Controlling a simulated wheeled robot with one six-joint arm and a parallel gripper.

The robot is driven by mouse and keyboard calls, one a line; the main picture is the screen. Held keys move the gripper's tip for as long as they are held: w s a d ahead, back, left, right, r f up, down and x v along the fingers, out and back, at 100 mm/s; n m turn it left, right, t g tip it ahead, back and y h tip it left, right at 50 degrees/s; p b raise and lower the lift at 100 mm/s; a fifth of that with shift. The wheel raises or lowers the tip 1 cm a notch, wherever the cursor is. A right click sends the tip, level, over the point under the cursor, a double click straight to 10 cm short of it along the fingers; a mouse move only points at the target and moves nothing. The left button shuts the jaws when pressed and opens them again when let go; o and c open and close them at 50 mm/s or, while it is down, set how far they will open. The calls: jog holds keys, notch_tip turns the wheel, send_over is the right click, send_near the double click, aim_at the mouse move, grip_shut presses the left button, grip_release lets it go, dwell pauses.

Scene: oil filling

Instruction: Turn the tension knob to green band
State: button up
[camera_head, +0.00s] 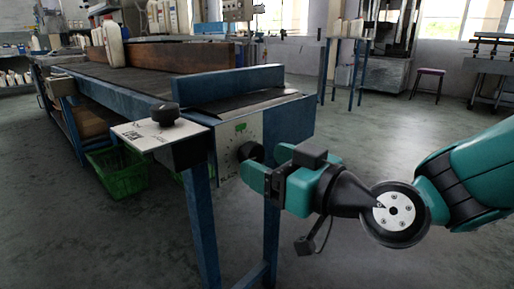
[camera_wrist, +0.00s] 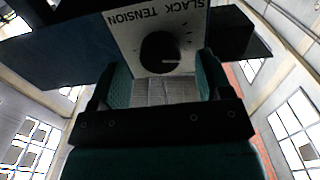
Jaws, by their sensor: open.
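The tension knob (camera_head: 250,152) is black and round, on the white front panel (camera_head: 228,160) at the end of the blue conveyor. In the wrist view the knob (camera_wrist: 160,52) sits just beyond my fingertips, with a pale pointer line toward the right. The lettering "SLACK TENSION" shows upside down above it. My gripper (camera_head: 262,165) is open, with teal fingers close to the knob. In the wrist view my gripper (camera_wrist: 160,68) has a finger toward each side, with nothing held between them. I cannot tell whether they touch the knob. A green mark shows on the panel in the head view; no green band shows in the wrist view.
A second black knob (camera_head: 165,114) stands on a white-topped box (camera_head: 150,136) at left. A green crate (camera_head: 117,172) lies under the conveyor. White bottles stand on the conveyor (camera_head: 135,80).

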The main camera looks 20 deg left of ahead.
aim_at(257, 159)
jog(key=shift+x, duration=1.5)
jog(key=shift+c, duration=0.5)
jog(key=c, duration=0.8)
